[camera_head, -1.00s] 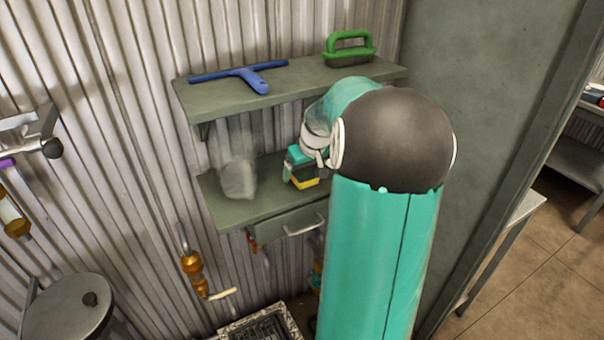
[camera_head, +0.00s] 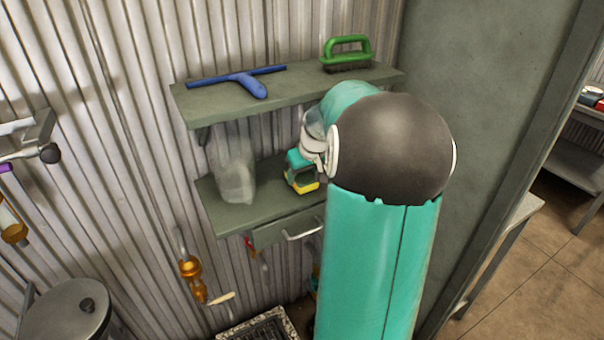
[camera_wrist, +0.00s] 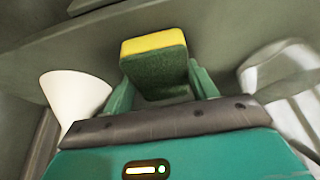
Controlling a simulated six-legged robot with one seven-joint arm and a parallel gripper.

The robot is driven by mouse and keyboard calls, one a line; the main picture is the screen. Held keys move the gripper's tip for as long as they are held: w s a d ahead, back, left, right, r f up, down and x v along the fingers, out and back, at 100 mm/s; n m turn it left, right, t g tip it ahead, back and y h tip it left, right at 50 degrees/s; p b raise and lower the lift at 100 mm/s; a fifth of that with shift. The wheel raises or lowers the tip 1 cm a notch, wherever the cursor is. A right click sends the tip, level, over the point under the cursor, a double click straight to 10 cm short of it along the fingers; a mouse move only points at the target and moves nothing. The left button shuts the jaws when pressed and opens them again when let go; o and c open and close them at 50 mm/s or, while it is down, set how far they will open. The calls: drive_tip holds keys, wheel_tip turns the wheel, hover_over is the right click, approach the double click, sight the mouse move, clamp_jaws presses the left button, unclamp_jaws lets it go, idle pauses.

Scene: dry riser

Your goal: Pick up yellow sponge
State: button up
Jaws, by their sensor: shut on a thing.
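The yellow sponge with a dark green scouring side (camera_wrist: 153,47) sits between the two teal fingers of my gripper (camera_wrist: 160,82) in the wrist view. The fingers press on its left and right sides, and its yellow edge faces up in that picture. In the head view, my gripper (camera_head: 300,171) is at the lower shelf (camera_head: 240,214), and a bit of the yellow sponge (camera_head: 308,188) shows under it. I cannot tell whether the sponge touches the shelf. My arm hides the shelf's right part.
A clear container (camera_head: 234,178) stands left of my gripper on the lower shelf. A white tapered object (camera_wrist: 75,98) is left of it in the wrist view. The upper shelf (camera_head: 300,88) above holds a blue squeegee (camera_head: 250,82) and a green brush (camera_head: 347,52). A drawer handle (camera_head: 303,231) is below.

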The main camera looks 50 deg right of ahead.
drive_tip(key=s+a, duration=0.2)
drive_tip(key=s, duration=0.6)
drive_tip(key=s+a, duration=0.3)
drive_tip(key=s, duration=0.5)
drive_tip(key=shift+s, duration=0.2)
drive_tip(key=shift+a, duration=0.1)
drive_tip(key=o, duration=0.4)
drive_tip(key=c, duration=0.3)
drive_tip(key=shift+c, duration=0.2)
drive_tip(key=shift+s, duration=0.1)
